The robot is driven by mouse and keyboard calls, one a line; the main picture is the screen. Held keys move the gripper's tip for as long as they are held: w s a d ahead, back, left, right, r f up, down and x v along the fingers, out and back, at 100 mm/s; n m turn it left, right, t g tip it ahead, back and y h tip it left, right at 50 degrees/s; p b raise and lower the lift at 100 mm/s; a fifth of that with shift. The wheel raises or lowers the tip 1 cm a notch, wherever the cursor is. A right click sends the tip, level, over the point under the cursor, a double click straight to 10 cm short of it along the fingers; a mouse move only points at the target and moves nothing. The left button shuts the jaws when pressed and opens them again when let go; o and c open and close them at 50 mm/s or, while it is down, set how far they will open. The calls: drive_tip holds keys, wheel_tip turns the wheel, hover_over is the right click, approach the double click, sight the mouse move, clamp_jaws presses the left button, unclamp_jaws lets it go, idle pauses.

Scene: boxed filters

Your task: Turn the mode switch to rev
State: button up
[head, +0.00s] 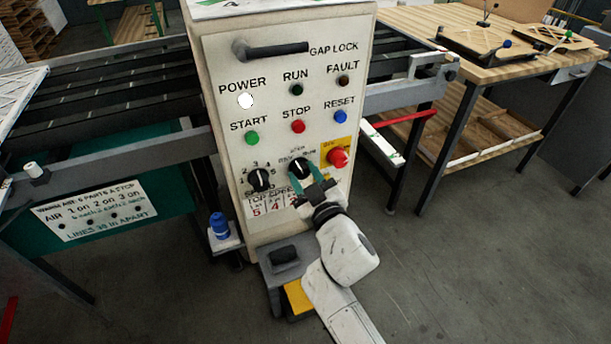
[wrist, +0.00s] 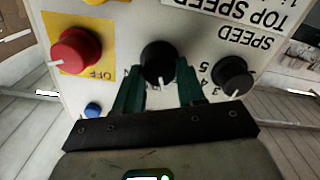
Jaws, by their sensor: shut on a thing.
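The mode switch is a round black knob (head: 298,166) on the pale control panel (head: 222,155), right of the numbered speed knob (head: 259,180). My gripper (head: 303,181) reaches it from below, its green fingers on either side of it. The wrist view sees the panel upside down: the mode knob (wrist: 157,58) sits between the two fingers of my gripper (wrist: 159,84), which is shut on it. The knob's white pointer line points down in that picture, towards the panel's top. The small labels around the knob are partly covered and not clearly readable.
A red stop button (head: 337,157) on a yellow plate is close to the right of the mode knob. Start (head: 251,138), stop (head: 298,126) and reset (head: 340,117) buttons are above. A blue-topped post (head: 219,225) stands left of the cabinet's foot. Open floor lies to the right.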

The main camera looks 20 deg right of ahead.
drive_tip(key=n, duration=0.4)
drive_tip(key=shift+a+n, duration=0.1)
drive_tip(key=shift+n, duration=0.2)
drive_tip(key=shift+f, duration=0.1)
idle(0.4)
drive_tip(key=o, duration=1)
drive_tip(key=shift+o, duration=0.2)
drive_tip(key=s, duration=1)
drive_tip(key=shift+s+b, duration=0.3)
drive_tip(key=shift+s, duration=0.1)
